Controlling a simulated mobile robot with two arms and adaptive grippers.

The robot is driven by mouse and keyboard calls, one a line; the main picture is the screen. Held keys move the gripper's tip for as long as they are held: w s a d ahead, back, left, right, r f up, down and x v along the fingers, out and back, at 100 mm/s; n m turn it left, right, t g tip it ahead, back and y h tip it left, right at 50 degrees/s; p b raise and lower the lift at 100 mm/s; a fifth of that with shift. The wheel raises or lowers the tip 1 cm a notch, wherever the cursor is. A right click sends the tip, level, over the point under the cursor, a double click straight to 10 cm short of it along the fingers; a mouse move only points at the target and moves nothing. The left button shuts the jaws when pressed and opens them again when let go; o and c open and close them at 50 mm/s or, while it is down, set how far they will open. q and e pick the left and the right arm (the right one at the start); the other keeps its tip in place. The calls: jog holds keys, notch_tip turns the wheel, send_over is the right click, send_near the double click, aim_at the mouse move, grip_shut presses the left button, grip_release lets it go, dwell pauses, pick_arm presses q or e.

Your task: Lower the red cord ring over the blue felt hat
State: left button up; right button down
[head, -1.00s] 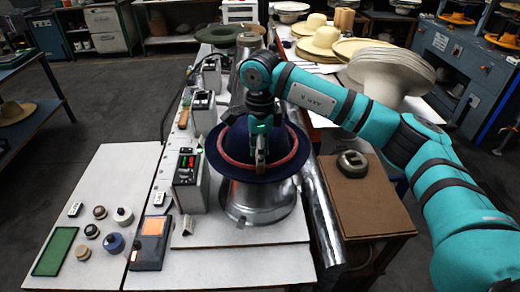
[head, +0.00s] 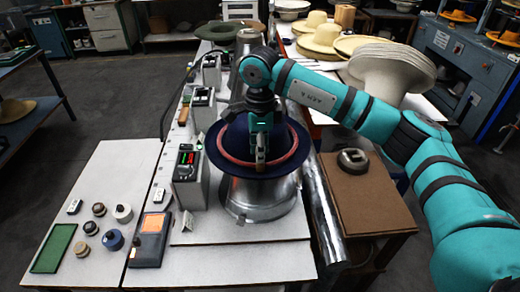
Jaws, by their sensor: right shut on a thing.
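The blue felt hat (head: 236,137) sits on a silver metal block (head: 262,202), its dark brim (head: 262,172) spread wide. The red cord ring (head: 232,163) is around the hat's crown, close above the brim; I cannot tell whether it touches the felt. My right gripper (head: 261,158) points down in front of the crown and is shut on the ring's near side. It and my wrist hide part of the crown and ring. My left gripper is not in view.
Control boxes (head: 188,178) stand close left of the hat. A panel with knobs (head: 98,209) and an orange-screened device (head: 150,240) lie at front left. A brown board (head: 365,200) with a metal piece (head: 353,160) is at right. Pale hats (head: 390,70) are stacked behind.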

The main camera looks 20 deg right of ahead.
jog(key=shift+f+b, duration=0.4)
dwell(0.6)
jog(key=c, duration=1.1)
grip_release()
jog(key=shift+r, duration=0.1)
jog(key=shift+r+p, duration=2.05)
jog(key=shift+r, duration=1.65)
